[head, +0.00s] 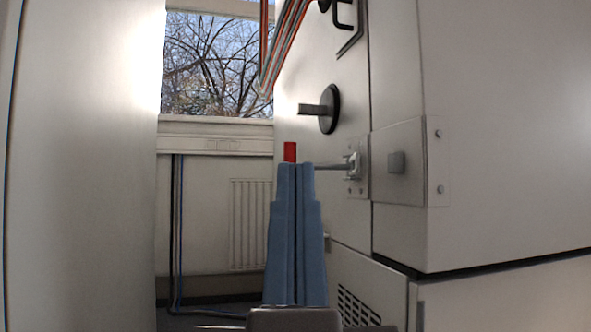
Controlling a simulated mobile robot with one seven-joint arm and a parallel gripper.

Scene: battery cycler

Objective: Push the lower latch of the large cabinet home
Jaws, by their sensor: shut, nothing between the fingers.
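The large cabinet (500,130) fills the right side of the head view. Its lower latch (354,166) is a small metal bracket at the door's edge. A thin lever extends left from it, standing out from the door face. My gripper (294,168) has blue stepped fingers, pressed together and empty, pointing up and away from me. Its tips overlap the left end of the lever in the picture; I cannot tell whether they touch. A small red piece (290,152) shows just above the fingertips. The lever's far left end is hidden behind the fingers.
A round black knob (329,109) sticks out of the door above the latch. A black handle (345,22) and coloured cables (274,58) are higher up. A pale panel (80,160) stands close on the left. A window and radiator (250,222) are behind.

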